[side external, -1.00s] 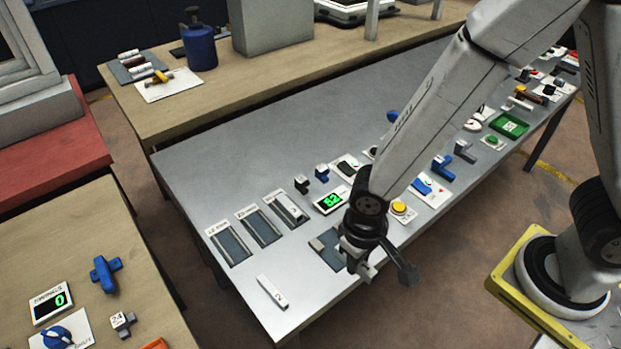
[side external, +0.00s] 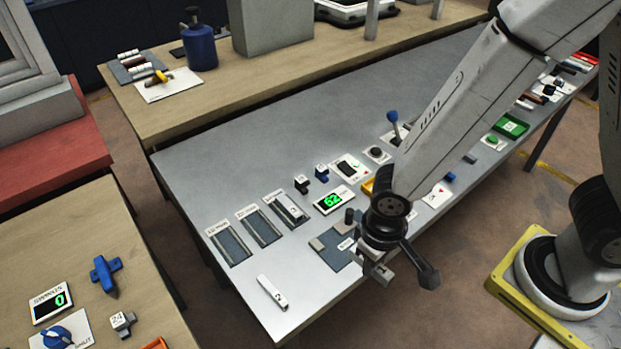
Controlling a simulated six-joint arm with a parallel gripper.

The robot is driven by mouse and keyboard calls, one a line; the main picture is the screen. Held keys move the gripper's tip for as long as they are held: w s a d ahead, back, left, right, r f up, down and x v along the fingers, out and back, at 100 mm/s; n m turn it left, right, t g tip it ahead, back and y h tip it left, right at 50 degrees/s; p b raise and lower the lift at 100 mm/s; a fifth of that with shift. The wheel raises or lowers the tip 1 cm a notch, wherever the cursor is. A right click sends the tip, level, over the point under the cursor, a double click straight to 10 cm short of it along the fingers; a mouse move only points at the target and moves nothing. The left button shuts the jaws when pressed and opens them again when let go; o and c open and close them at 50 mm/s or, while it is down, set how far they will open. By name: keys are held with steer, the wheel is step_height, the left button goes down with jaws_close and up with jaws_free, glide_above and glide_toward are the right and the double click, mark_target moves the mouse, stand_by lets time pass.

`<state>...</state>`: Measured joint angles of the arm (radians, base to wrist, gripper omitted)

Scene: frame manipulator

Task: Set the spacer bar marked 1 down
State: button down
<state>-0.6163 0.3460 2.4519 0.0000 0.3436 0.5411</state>
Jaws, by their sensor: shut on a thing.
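My gripper (side external: 374,273) is over the table's front edge, beside a dark grey pad. It is shut on a small pale piece, taken to be the spacer bar marked 1; the jaws hide most of it and no mark is readable. A white spacer bar marked 2 (side external: 272,292) lies loose on the grey table (side external: 225,160) near the front left corner. Another pale bar (side external: 291,207) sits in the right one of three dark slots. The left slot (side external: 230,243) and the middle slot (side external: 259,228) look empty.
The dark grey pad (side external: 328,250) carries small blocks and an upright dark post (side external: 349,217). A green-lit display (side external: 333,200) and small black and blue blocks stand behind it. Bare table lies around the bar marked 2 and behind the slots.

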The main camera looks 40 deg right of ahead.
steer(key=shift+w, duration=0.1)
glide_above(338, 248)
steer(key=s, duration=0.1)
step_height(338, 248, down, 4)
steer(key=shift+m, duration=0.4)
steer(key=shift+w+f, duration=0.25)
steer(key=shift+f, duration=1.8)
steer(key=shift+w+f, duration=0.2)
steer(key=shift+f, duration=1.85)
steer(key=shift+f, duration=0.2)
steer(key=shift+c, duration=2.4)
jaws_free()
steer(key=shift+r, duration=0.2)
step_height(338, 248, up, 12)
